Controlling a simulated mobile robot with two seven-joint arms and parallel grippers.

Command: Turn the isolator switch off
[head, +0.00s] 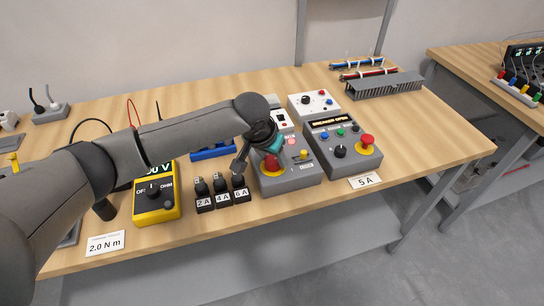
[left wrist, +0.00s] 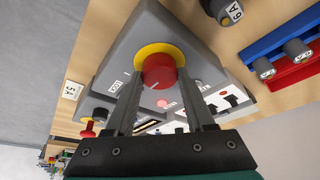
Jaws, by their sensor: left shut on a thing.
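The isolator switch is a red knob (head: 271,162) on a yellow plate, on top of a grey box (head: 290,179). In the left wrist view the red knob (left wrist: 160,71) sits between my two fingers, and the yellow plate (left wrist: 146,53) shows around it. My left gripper (head: 262,154) reaches down to the box and is shut on the knob; it also shows in the left wrist view (left wrist: 159,82). Small white lettering on the box lies beside the knob. Part of the knob is hidden by the fingers. My right gripper is not in view.
Plugs marked 2 A, 4 A and 6 A (head: 241,190) stand just left of the box. A yellow meter (head: 156,198) is farther left. A breaker panel (head: 343,141) with its own red button stands close on the right. The table's front right is clear.

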